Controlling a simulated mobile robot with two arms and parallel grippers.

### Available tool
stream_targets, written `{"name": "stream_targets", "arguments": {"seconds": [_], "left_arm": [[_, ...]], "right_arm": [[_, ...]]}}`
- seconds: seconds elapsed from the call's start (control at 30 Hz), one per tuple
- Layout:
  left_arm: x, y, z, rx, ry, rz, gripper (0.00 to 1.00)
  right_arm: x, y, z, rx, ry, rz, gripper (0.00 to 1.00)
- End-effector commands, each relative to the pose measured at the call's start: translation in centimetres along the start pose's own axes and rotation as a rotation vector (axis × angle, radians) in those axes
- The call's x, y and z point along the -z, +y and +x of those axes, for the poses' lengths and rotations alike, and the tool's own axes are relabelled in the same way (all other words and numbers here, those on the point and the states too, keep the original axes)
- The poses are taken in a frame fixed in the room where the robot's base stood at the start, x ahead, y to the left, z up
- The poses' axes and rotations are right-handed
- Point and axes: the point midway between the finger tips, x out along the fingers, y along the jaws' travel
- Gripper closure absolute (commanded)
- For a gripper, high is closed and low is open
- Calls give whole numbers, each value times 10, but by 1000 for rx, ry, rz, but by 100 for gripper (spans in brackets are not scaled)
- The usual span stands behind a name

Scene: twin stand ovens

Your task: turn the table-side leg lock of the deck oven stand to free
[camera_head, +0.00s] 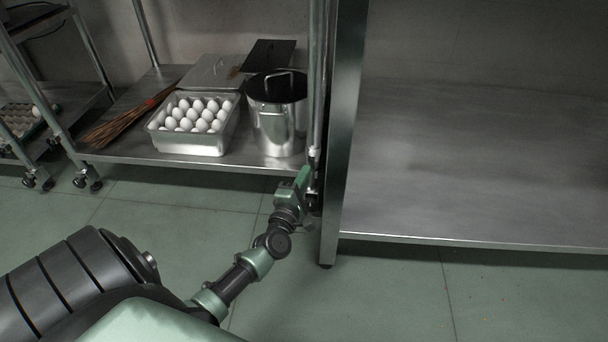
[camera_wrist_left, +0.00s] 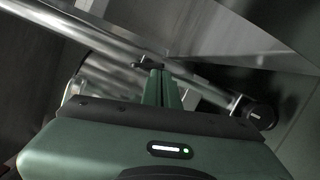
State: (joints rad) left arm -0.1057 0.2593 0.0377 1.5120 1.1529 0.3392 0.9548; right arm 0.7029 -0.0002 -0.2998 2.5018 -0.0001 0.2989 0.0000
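The deck oven stand's table-side leg (camera_head: 315,80) is a bright metal tube beside the table's leg. In the left wrist view the leg (camera_wrist_left: 85,30) runs diagonally to a dark foot or caster (camera_wrist_left: 258,112). A small dark piece on the tube, which looks like the leg lock (camera_wrist_left: 147,62), is at my left fingertips. My left gripper (camera_head: 306,176) is low beside this leg, and its green fingers (camera_wrist_left: 160,76) lie close together, pointing at the lock. Whether any of the lock is between the fingers is hidden. My right gripper is out of view.
The stand's lower shelf (camera_head: 120,153) holds a metal tray of eggs (camera_head: 187,145), a lidded pot (camera_head: 279,125) and a bundle of twigs (camera_head: 125,120). The steel table's leg (camera_head: 340,120) stands close right of my gripper. The green floor (camera_head: 150,215) in front is clear.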

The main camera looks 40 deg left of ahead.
Motion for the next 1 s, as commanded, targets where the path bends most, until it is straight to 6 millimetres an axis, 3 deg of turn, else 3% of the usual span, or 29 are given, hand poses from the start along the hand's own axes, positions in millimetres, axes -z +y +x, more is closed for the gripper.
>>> {"name": "stream_targets", "arguments": {"seconds": [0.47, 0.6, 1.0], "left_arm": [[-5, -6, 1, 1, -2, -1, 100], [-6, -6, 2, -34, -4, -132, 100], [-13, -5, 3, -32, -1, -129, 100]], "right_arm": [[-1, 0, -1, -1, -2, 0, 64], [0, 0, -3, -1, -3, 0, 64], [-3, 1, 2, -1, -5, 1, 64]]}}
